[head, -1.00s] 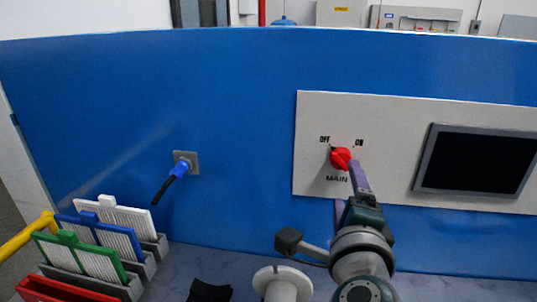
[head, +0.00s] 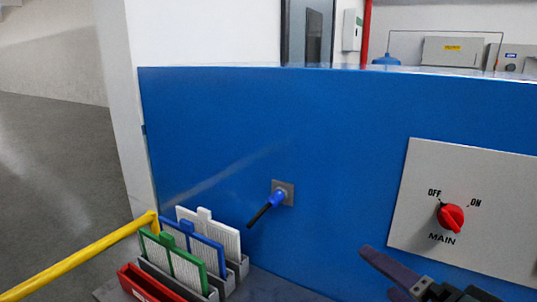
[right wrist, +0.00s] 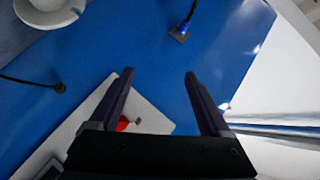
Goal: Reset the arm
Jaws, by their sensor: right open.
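My right gripper (right wrist: 160,78) is open, its two dark purple fingers apart with nothing between them in the right wrist view. In the head view one of its fingers (head: 388,270) shows at the bottom, below and left of the red MAIN knob (head: 451,217), apart from it. The knob sits on a pale panel (head: 415,170), between OFF and ON labels; its dark mark seems to face OFF. In the right wrist view the knob (right wrist: 122,123) shows partly behind the left finger. My left gripper is out of view.
A blue handle with a black end (head: 266,207) sticks out from the blue wall (head: 340,130). At lower left stand filter panels in white, blue and green (head: 165,255), a red tray (head: 140,285) and a yellow bar (head: 85,258). A white flanged roller (right wrist: 50,12) shows in the wrist view.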

